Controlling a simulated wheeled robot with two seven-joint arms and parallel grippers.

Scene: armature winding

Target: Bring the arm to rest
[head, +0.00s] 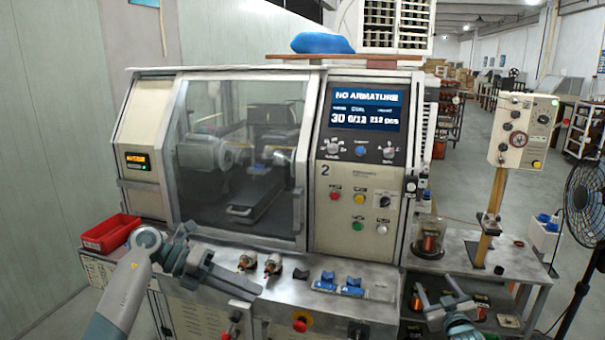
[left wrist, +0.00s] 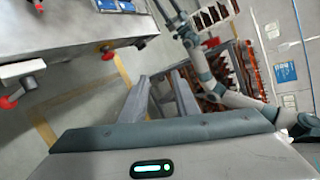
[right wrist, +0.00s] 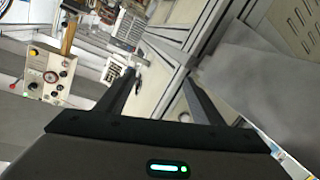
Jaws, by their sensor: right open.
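My left gripper (head: 222,258) is in front of the winding machine's ledge at the left in the head view. Its two fingers stand apart with nothing between them in the left wrist view (left wrist: 160,95). My right gripper (head: 438,290) is low at the right of the machine's front in the head view. Its fingers are spread and empty in the right wrist view (right wrist: 160,92). Neither gripper holds anything. The winding machine (head: 170,85) has its clear door down, and its screen (head: 367,108) reads "NO ARMATURE".
A red bin (head: 110,233) sits at the ledge's left end. Two small armature-like parts (head: 246,262) (head: 272,264) and blue holders (head: 325,281) (head: 352,287) stand along the ledge. A side table (head: 460,250) with a copper spool (head: 430,238) and a fan (head: 586,200) are at right.

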